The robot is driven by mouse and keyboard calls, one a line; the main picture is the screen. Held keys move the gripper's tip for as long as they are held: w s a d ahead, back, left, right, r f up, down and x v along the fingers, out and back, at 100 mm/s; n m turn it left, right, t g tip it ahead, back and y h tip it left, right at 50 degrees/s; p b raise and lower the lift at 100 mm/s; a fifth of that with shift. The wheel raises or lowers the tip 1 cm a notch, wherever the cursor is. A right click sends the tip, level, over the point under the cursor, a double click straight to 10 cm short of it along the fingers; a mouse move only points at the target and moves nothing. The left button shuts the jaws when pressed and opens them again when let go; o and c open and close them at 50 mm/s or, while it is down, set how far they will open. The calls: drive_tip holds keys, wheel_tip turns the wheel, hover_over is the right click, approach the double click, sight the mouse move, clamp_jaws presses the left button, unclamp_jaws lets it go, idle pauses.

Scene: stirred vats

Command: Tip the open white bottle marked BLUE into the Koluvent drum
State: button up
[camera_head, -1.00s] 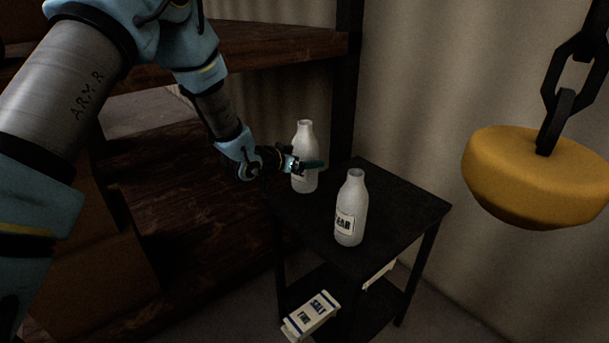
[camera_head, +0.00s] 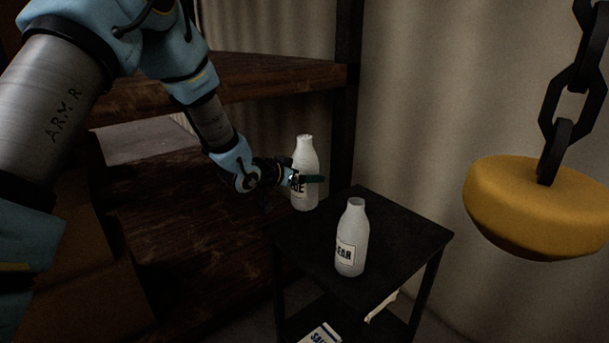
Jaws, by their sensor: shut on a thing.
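An open white bottle (camera_head: 305,155) stands upright in my gripper (camera_head: 307,179). My gripper is shut around its middle, and the fingers cover part of its label. Only the end of the label's word shows, in dark letters that fit BLUE. The bottle's base appears a little above the back left edge of the small black table (camera_head: 310,238). No Koluvent drum is in view.
A second white bottle (camera_head: 351,235), its label ending in EAR, stands on the table. A SALT carton (camera_head: 320,334) lies on the lower shelf. A yellow weight (camera_head: 535,205) hangs on a chain at right. Dark wooden shelving (camera_head: 240,82) is behind my arm.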

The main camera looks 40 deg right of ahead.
clamp_jaws()
